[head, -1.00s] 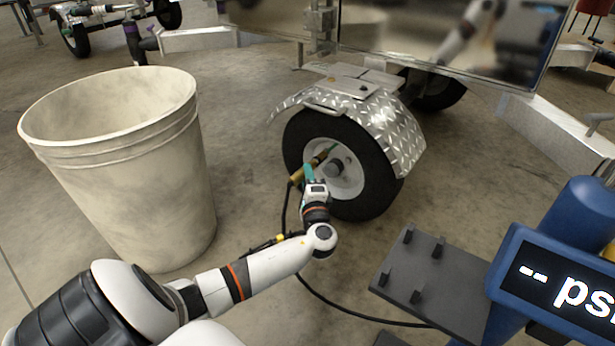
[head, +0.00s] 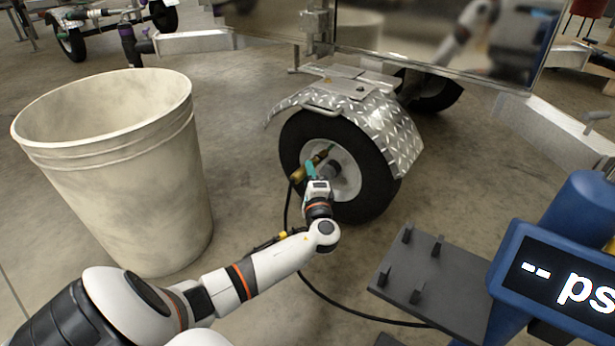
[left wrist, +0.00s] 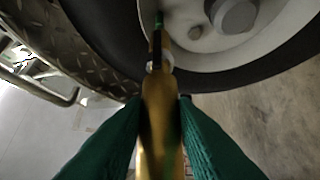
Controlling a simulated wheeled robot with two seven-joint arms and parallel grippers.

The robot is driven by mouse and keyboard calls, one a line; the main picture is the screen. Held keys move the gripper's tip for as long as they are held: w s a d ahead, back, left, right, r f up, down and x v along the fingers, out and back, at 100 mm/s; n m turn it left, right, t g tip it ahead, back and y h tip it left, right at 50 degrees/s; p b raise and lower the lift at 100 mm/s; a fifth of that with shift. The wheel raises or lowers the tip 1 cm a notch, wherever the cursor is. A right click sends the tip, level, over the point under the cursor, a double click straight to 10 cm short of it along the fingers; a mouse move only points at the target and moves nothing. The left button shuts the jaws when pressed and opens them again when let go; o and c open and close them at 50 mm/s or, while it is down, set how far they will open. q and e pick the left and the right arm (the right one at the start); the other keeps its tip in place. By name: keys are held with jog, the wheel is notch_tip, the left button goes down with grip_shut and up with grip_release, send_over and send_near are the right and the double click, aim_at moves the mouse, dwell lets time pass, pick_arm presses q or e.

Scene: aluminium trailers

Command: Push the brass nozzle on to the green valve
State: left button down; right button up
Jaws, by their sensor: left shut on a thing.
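My left gripper (head: 311,172) is shut on the brass nozzle (head: 298,175) in front of the trailer wheel. In the left wrist view the nozzle (left wrist: 160,115) lies between my two green fingers (left wrist: 160,105), pointing up toward the rim. My right gripper is not in view.
The black tyre (head: 372,190) and white rim surround the work, under a diamond-plate fender (head: 385,122). A black hose (head: 340,309) runs from the nozzle along the floor. A large pale bucket (head: 115,180) stands left. A blue gauge post with a "-- psi" display (head: 560,283) and a grey pegged plate (head: 430,275) stand right.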

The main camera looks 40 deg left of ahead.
pick_arm(q)
jog(key=shift+w+b, duration=0.3)
jog(key=shift+w, duration=0.25)
jog(key=c, duration=1.1)
grip_release()
jog(key=p+v, duration=0.5)
jog(key=v, duration=0.7)
jog(key=shift+p, duration=0.3)
